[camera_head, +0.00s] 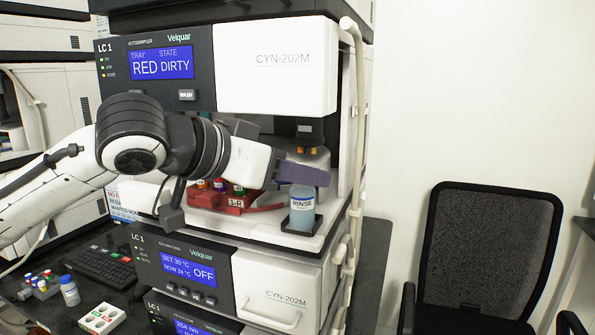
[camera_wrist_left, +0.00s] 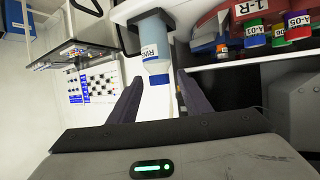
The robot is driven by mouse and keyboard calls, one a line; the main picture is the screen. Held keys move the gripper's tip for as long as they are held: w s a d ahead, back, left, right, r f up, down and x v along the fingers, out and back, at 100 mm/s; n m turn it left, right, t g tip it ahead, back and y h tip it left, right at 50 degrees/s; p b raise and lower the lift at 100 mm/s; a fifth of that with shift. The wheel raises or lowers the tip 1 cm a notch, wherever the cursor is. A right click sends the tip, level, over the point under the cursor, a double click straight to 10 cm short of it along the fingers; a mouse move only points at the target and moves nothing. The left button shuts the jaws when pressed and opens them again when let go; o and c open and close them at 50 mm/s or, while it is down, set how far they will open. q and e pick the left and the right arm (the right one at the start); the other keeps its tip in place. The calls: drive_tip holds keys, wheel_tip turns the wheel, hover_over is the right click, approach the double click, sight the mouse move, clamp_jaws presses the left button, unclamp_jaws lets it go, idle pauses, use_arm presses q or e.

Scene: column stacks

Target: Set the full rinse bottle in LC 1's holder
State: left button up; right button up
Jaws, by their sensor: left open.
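The rinse bottle (camera_head: 302,212), pale blue with a white RINSE label, stands upright in a dark holder (camera_head: 287,229) at the front right of LC 1's autosampler (camera_head: 277,73). My left gripper (camera_head: 318,178) is open and empty at the height of the bottle's top, just above it in the head view; it hides part of the top. In the left wrist view the bottle (camera_wrist_left: 155,62) appears between the two dark fingers, with a gap on each side. How full it is cannot be told. My right gripper is not in view.
A red tray marked 1-R (camera_head: 238,203) with coloured-cap vials sits left of the bottle. A pale tube (camera_head: 357,130) runs down the stack's right edge. A chair (camera_head: 487,250) stands right.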

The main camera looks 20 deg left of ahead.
use_arm(q)
drive_tip(key=shift+s, duration=0.1)
drive_tip(key=b+v, duration=0.1)
drive_tip(key=v, duration=0.9)
drive_tip(key=shift+s, duration=0.15)
